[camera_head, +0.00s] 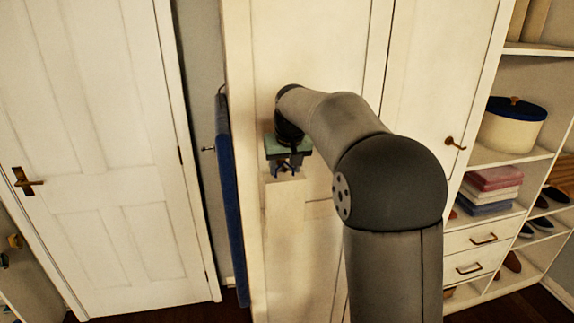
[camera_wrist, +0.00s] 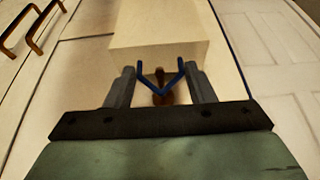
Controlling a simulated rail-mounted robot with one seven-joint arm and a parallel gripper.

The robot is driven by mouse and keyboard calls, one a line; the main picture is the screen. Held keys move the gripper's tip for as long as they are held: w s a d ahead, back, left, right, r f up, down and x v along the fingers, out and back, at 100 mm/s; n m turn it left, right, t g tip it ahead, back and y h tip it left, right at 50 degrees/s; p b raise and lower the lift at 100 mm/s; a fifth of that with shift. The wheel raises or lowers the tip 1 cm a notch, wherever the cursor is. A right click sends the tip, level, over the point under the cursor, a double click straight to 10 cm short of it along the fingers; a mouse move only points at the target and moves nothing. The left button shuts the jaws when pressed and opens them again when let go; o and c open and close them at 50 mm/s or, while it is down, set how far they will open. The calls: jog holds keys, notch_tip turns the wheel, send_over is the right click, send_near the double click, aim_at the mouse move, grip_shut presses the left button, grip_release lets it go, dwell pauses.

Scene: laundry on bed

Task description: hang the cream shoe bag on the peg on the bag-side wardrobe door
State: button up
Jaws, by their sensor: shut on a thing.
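The cream shoe bag (camera_head: 284,225) hangs upright below my gripper (camera_head: 288,166), close in front of the cream wardrobe door (camera_head: 310,45). It also shows at the top of the wrist view (camera_wrist: 160,35) as a pale box. My gripper (camera_wrist: 162,88) is shut on the bag's blue strap (camera_wrist: 145,82), which makes a V between the fingers. A brown peg (camera_wrist: 159,77) shows between the fingers, within the V as seen from here. I cannot tell whether the strap is around the peg or only in front of it. In the head view the peg is hidden.
A long blue item (camera_head: 228,190) hangs on the wardrobe's left side. A white room door (camera_head: 100,120) is farther left. Open shelves with folded towels (camera_head: 491,190) and a cream basket with a blue lid (camera_head: 511,128) stand at right, with drawers (camera_head: 470,250) below.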

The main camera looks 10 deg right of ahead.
jog(key=shift+w, duration=0.55)
jog(key=shift+w+f+p, duration=0.3)
jog(key=shift+w+f, duration=0.2)
jog(key=shift+f, duration=0.05)
jog(key=o, duration=1.4)
jog(key=b+v, duration=0.2)
jog(key=v, duration=1.5)
jog(key=s+f+g, duration=0.1)
jog(key=s+f, duration=0.9)
jog(key=s, duration=0.1)
jog(key=s+f+g+b, duration=0.1)
jog(key=s+f, duration=0.9)
jog(key=s, duration=0.2)
jog(key=s+f+g+b, duration=0.1)
jog(key=s+f, duration=0.9)
jog(key=s, duration=0.1)
jog(key=shift+s+f, duration=0.2)
